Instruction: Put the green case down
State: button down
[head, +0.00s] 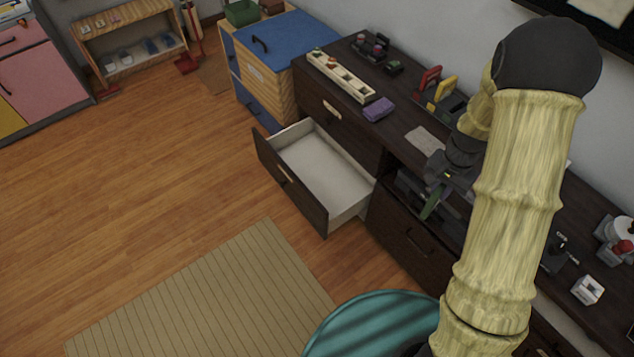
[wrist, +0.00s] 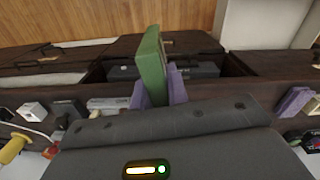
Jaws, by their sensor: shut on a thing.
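The green case (wrist: 150,65) is a thin, flat green piece, held upright and slightly tilted in the wrist view. My gripper (wrist: 160,90) has its two purple-grey fingers shut on its lower end. In the head view the green case (head: 432,203) shows as a narrow green strip below my gripper (head: 442,182), in front of the dark cabinet (head: 402,232). It is near an open cubby in that cabinet. My arm hides part of the area around it. I cannot tell whether the case touches the cabinet.
An open, empty drawer (head: 322,172) juts out left of my gripper. The cabinet top holds a wooden tray (head: 340,76), a purple block (head: 378,109) and a grey sheet (head: 424,140). A teal round object (head: 372,325) stands at the bottom.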

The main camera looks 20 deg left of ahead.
aim_at(426, 217)
jog(key=f+n, duration=0.1)
jog(key=f, duration=0.3)
jog(key=s+f+n, duration=0.1)
jog(key=f+n, duration=0.1)
jog(key=f, duration=0.2)
jog(key=f+n, duration=0.2)
jog(key=f, duration=0.2)
jog(key=shift+s+f, duration=0.1)
jog(key=shift+s, duration=0.15)
